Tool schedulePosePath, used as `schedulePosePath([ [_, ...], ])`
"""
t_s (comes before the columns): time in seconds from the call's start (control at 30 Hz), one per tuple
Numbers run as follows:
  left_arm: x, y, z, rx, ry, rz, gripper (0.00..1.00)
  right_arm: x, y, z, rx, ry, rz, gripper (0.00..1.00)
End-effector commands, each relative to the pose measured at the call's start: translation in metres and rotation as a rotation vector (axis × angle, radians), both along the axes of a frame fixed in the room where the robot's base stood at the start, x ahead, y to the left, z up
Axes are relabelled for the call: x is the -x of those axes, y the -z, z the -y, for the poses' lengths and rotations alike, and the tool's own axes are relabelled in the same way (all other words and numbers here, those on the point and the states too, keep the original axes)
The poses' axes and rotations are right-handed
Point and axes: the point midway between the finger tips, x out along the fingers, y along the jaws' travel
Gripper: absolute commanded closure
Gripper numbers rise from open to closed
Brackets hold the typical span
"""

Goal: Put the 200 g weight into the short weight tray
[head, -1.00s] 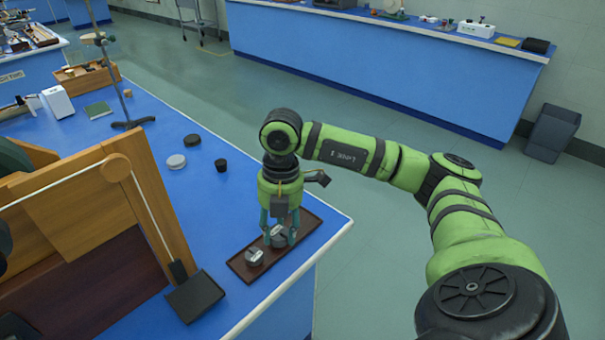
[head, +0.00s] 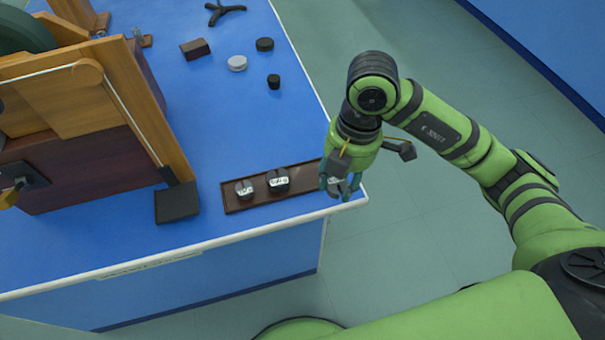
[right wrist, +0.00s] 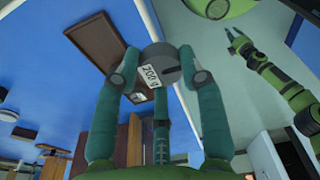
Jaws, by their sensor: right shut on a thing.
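My right gripper (head: 341,191) is shut on the grey 200 g weight (right wrist: 172,52), whose white label reads "200 g" in the right wrist view. It holds the weight at the right end of a long brown tray (head: 306,178), raised above the table in the right wrist view. Two other grey weights with white labels, one left (head: 245,190) and one right (head: 279,182), stand in the tray; I cannot read their labels surely. Which tray is the short one I cannot tell. My left gripper (right wrist: 236,36) shows only in the right wrist view, apart from everything, fingers spread and empty.
A black square pan (head: 177,204) lies left of the brown tray, beside a wooden apparatus (head: 85,110). Dark discs (head: 265,44), a white disc (head: 237,63) and a brown block (head: 195,49) lie farther back.

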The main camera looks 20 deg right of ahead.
Motion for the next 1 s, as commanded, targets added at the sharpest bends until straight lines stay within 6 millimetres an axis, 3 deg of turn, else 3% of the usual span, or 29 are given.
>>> schedulePosePath([
  [0.17,0.000,-0.005,-0.009,-0.012,0.003,-0.001,0.60,-0.020,0.011,-0.005,-0.001,0.004,-0.005,0.99],
  [0.4,0.001,-0.015,-0.016,-0.020,0.001,-0.002,0.60,-0.072,0.041,-0.010,0.002,0.005,-0.003,0.99],
  [0.6,0.001,-0.019,-0.015,-0.020,0.000,-0.002,0.60,-0.104,0.061,-0.014,0.001,0.003,-0.002,0.99],
  [0.83,0.001,-0.021,-0.012,-0.016,0.000,-0.002,0.60,-0.114,0.073,-0.015,0.001,0.001,-0.003,0.99],
  [1.0,0.001,-0.029,-0.010,-0.014,0.000,-0.001,0.60,-0.114,0.097,-0.014,0.001,0.002,-0.004,1.00],
])
